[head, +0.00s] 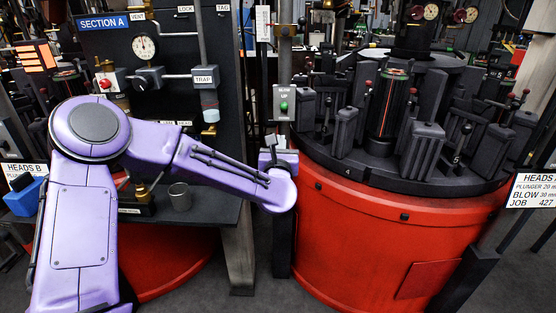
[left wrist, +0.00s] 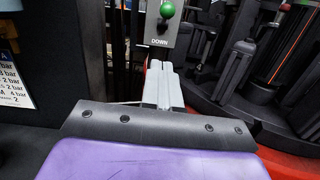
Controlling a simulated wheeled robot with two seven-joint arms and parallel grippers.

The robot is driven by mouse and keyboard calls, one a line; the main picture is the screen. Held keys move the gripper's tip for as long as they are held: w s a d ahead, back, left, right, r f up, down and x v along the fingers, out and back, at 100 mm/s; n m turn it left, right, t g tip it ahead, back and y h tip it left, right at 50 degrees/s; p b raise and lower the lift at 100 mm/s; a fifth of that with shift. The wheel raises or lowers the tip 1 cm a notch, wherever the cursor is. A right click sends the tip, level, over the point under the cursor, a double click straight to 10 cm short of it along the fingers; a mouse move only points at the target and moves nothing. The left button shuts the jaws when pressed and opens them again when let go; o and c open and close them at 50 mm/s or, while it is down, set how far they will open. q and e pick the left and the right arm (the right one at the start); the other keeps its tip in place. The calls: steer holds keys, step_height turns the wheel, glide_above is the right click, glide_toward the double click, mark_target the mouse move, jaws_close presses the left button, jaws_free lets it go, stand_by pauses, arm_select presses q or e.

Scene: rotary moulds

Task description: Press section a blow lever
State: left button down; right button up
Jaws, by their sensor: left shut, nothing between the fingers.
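The blow lever (head: 284,106) has a round green knob on a small grey plate (head: 284,92) marked BLOW and UP. The plate stands on a post between the SECTION A panel (head: 180,60) and the red rotary machine. In the left wrist view the green knob (left wrist: 167,10) is at the top edge, above the word DOWN. My left gripper (head: 272,142) is just below the plate in the head view. Its pale fingers (left wrist: 161,65) are shut together and empty, pointing toward the plate, with the knob beyond their tips. Contact with the plate cannot be told.
The rotary machine (head: 385,235) with black moulds (head: 424,150) stands close to the right of the gripper. The SECTION A panel carries a gauge (head: 145,46), a red knob (head: 105,83) and a TRAP valve.

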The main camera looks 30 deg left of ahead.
arm_select(q)
steer(key=v, duration=0.4)
steer(key=shift+w+d+f, duration=0.1)
steer(key=shift+w+d, duration=0.05)
